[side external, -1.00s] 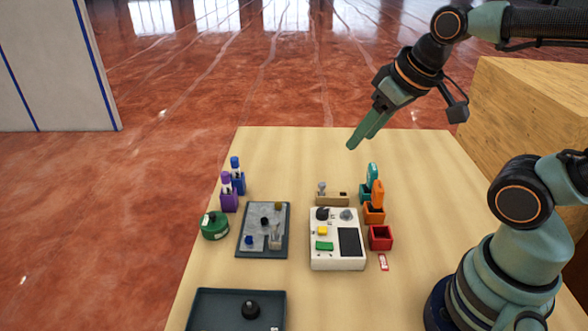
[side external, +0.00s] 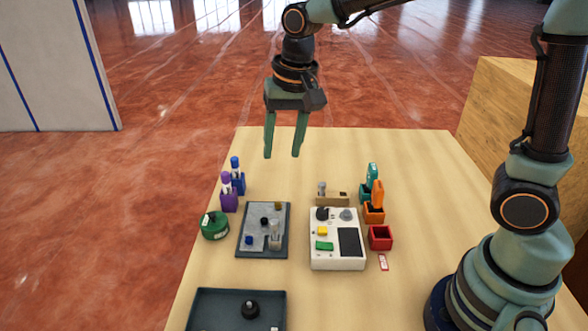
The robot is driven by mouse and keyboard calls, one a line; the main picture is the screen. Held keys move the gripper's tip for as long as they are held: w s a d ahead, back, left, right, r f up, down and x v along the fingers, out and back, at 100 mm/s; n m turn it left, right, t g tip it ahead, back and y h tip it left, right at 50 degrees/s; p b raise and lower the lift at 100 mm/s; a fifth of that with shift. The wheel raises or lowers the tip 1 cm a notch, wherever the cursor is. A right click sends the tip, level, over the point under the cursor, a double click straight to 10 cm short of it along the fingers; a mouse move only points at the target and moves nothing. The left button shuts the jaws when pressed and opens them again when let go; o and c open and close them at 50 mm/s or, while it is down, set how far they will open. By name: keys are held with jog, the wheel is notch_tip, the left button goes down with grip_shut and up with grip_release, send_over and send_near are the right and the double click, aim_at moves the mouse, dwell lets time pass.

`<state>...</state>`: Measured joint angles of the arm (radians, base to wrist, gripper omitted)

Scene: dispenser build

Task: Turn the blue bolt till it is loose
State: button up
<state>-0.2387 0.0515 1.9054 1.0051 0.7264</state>
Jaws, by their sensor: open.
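The blue bolt (side external: 249,240) shows as a small blue head at the near left corner of a grey plate (side external: 251,222) on a dark base, at the left middle of the table. My gripper (side external: 282,156) points down, open and empty, high above the table and beyond the plate in the picture. Its two green fingers are apart and touch nothing. Whether the bolt is loose cannot be told at this size.
The plate also bears a black bolt (side external: 264,221), a yellowish bolt (side external: 278,205) and a metal piece (side external: 275,237). Purple and blue bottles (side external: 228,192) and a green round container (side external: 214,226) stand left. A white device (side external: 336,240) stands right. A dark tray (side external: 215,309) lies in front.

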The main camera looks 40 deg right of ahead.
aim_at(249, 238)
jog(key=w+a+f+m+g, duration=0.2)
jog(key=w+a+f+m, duration=0.15)
jog(key=a+f, duration=0.4)
notch_tip(249, 238, down, 13)
jog(key=shift+w+d+r, duration=0.1)
jog(key=shift+d+r, duration=0.05)
jog(key=shift+r, duration=0.05)
grip_shut()
